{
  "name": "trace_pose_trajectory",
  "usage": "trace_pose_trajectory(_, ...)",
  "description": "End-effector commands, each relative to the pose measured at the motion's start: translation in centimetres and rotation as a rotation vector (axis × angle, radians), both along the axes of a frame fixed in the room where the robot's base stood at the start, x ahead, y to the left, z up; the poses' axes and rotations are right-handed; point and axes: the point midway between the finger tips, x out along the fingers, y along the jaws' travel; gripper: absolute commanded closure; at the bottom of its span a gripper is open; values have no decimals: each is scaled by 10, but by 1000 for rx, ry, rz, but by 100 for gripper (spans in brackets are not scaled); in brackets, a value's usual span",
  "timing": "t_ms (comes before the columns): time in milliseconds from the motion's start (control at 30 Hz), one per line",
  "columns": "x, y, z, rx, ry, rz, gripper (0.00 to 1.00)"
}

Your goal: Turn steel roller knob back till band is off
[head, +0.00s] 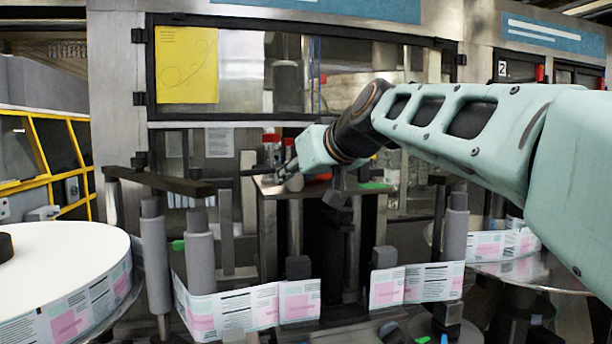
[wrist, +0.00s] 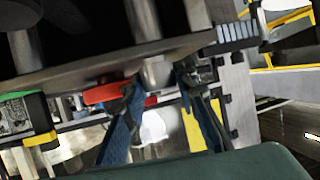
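My gripper (head: 285,172) reaches in from the right to the raised plate at the machine's middle. In the wrist view its two blue-padded fingers (wrist: 158,88) are apart. A short steel cylinder (wrist: 155,72), perhaps the roller knob, shows between and beyond the fingertips; I cannot tell whether they touch it. In the head view a small grey rounded part (head: 295,182) sits beside the fingertips. The label web (head: 235,312), white with pink patches, runs around grey rollers below. I cannot pick out the band with certainty.
A red piece (wrist: 108,93) and a green piece (wrist: 18,95) lie near the plate (wrist: 95,72). A dark bar (head: 160,181) stretches across the left, above grey rollers (head: 201,250). A large white reel (head: 65,250) stands at far left. A glazed frame with a yellow sheet (head: 187,65) is behind.

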Motion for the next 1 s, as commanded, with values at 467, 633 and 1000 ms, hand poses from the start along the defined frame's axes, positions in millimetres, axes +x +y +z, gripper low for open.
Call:
trace_pose_trajectory(467,0,0,-1,0,1,16,100)
trace_pose_trajectory(633,1,-1,-2,1,2,59,100)
trace_pose_trajectory(1000,2,-3,-1,0,1,257,100)
